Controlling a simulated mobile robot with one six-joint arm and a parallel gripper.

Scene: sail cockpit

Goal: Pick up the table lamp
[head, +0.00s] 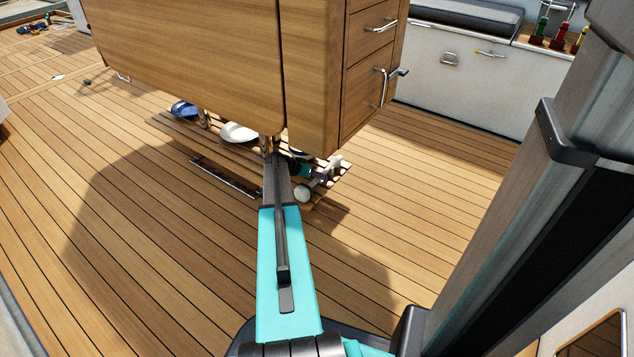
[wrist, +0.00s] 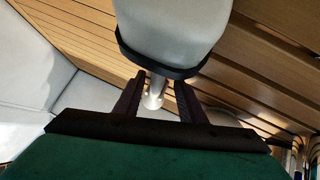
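The table lamp (wrist: 172,28) fills the top middle of the wrist view, with a pale grey shade, a dark rim and a shiny metal stem. The stem lies between the two dark fingers of my gripper (wrist: 158,84), with a gap showing on each side. The gripper is open around the stem, just beyond the shade's rim. The rest of the lamp is hidden. In the head view my arm reaches to the slatted shelf under the wooden cabinet. A pale item with a round white end (head: 302,194) lies beside its far end there; I cannot tell if it is the lamp.
The wooden cabinet (head: 190,50) hangs low over the slatted shelf (head: 226,176). A blue item (head: 183,109) and a white rounded item (head: 238,132) are on the shelf, left of my arm. Drawer handles (head: 381,86) stick out on the right. Open deck (head: 420,200) lies right.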

